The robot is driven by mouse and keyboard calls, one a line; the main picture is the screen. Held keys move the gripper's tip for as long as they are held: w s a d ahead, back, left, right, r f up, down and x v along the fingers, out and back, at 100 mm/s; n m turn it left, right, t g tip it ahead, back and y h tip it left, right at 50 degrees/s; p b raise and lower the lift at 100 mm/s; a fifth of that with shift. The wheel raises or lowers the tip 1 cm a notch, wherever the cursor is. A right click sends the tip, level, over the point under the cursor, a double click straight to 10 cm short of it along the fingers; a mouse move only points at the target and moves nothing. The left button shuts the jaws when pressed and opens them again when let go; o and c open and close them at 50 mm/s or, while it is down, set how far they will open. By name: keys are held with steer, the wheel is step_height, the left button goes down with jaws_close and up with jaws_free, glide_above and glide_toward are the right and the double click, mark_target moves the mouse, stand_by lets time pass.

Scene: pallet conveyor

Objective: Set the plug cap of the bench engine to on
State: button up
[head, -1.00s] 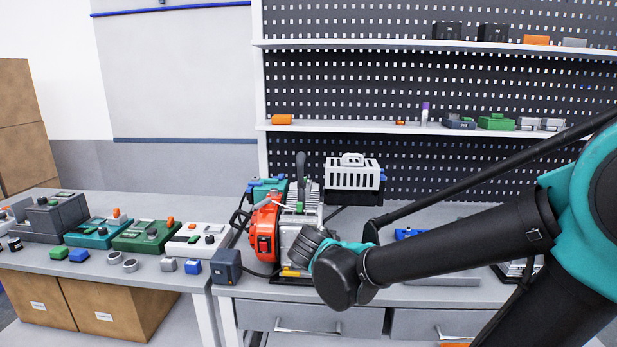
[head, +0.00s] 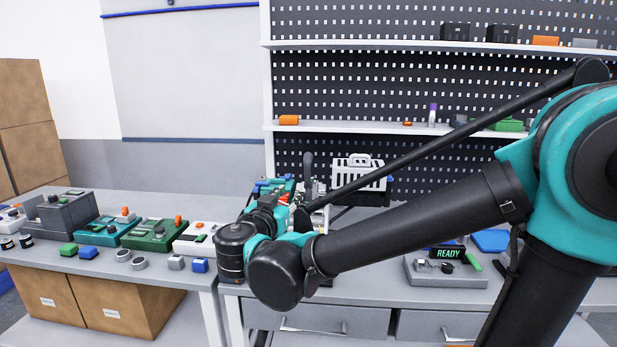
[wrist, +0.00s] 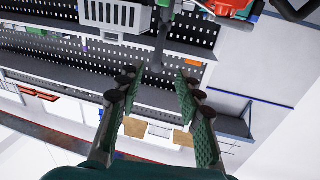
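The bench engine stands on the bench, mostly hidden behind my arm in the head view. Its white slotted box (head: 352,172) and dark upright handle (head: 308,166) show above the arm. In the wrist view the slotted box (wrist: 117,14) and a red engine part (wrist: 230,4) show at the top edge. I cannot make out the plug cap or its setting. My gripper (wrist: 162,82) is open, with a clear gap between its green-padded fingers and nothing held. In the head view its fingers cannot be clearly told from the wrist and engine.
Control boxes, including a green one (head: 152,236), and small loose parts fill the left bench. A perforated wall with shelves (head: 400,128) stands behind. Cardboard boxes (head: 125,304) sit below.

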mark_target(307, 177)
steer(key=x, duration=1.5)
steer(key=shift+w+d+f, duration=0.1)
jaws_close()
